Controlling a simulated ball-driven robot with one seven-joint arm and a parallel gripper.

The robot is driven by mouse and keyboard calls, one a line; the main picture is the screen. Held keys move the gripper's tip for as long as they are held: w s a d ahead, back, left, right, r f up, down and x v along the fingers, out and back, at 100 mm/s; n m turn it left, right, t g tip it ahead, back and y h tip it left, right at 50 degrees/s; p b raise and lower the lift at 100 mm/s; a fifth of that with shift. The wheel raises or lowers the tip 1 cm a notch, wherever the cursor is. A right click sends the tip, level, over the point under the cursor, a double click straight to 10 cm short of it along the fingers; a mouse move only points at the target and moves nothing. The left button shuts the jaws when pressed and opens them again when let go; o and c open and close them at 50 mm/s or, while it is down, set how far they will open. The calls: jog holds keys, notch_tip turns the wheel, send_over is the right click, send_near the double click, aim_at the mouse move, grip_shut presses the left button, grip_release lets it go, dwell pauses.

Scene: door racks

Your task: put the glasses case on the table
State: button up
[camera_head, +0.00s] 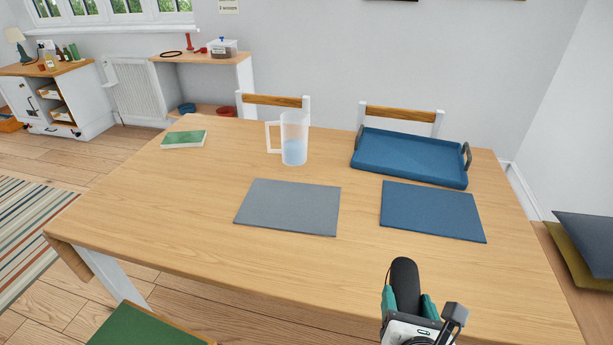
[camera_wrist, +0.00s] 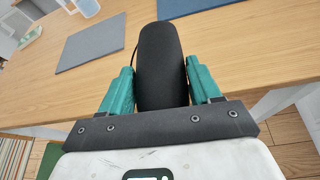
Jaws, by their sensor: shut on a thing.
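The glasses case (camera_wrist: 161,65) is black and rounded, and it is held lengthwise between the two teal fingers of my gripper (camera_wrist: 161,85). In the head view the case (camera_head: 404,285) sticks up from my gripper (camera_head: 408,303) at the near edge of the table. The wooden table (camera_head: 200,225) fills the middle of that view and has a wide top. The case appears over or just in front of the table's near edge; its exact height above the top cannot be told.
A grey placemat (camera_head: 288,207) and a blue placemat (camera_head: 432,211) lie on the table. Behind them stand a jug (camera_head: 293,140) and a blue tray (camera_head: 410,157). A green book (camera_head: 184,139) lies at the far left. The near strip and left part of the tabletop are clear. A green-seated chair (camera_head: 150,326) stands at front left.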

jog(key=shift+w+d+f, duration=0.1)
jog(key=shift+w, duration=0.65)
jog(key=a+b+x, duration=0.1)
jog(key=a+x, duration=0.1)
jog(key=x, duration=0.7)
jog(key=b, duration=0.2)
send_over(369, 280)
jog(key=f, duration=0.5)
jog(key=shift+s+d+f, duration=0.1)
jog(key=shift+s+f, duration=0.2)
jog(key=shift+s, duration=0.05)
jog(key=shift+w+f+b, duration=0.15)
jog(key=shift+f+b, duration=0.2)
jog(key=shift+f, duration=0.6)
jog(key=shift+w+f+b, duration=0.15)
jog(key=shift+f+b, duration=0.2)
jog(key=shift+f, duration=0.6)
jog(key=o, duration=1.1)
jog(key=shift+c, duration=0.2)
